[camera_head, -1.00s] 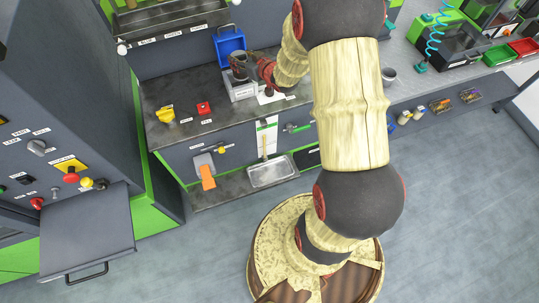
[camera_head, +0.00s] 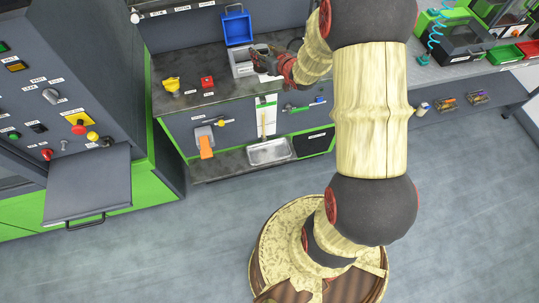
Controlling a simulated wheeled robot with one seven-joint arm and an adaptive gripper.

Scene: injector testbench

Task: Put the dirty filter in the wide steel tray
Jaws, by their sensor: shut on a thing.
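The wide steel tray (camera_head: 252,157) is a shallow metal pan on the low shelf below the bench, and it looks empty. My gripper (camera_head: 258,58) is above the bench top, in front of the blue bin and beside a pale grey box. It is shut on a small dark thing, which looks to be the dirty filter (camera_head: 262,66). The fingers and the picture's small size hide most of its shape. The gripper is higher than the tray and farther back.
The blue bin (camera_head: 237,27) and the grey box (camera_head: 241,64) stand at the back of the bench. A yellow part (camera_head: 172,86) and a red part (camera_head: 207,82) stand left of them. An orange handle (camera_head: 206,147) juts out left of the tray. The floor in front is clear.

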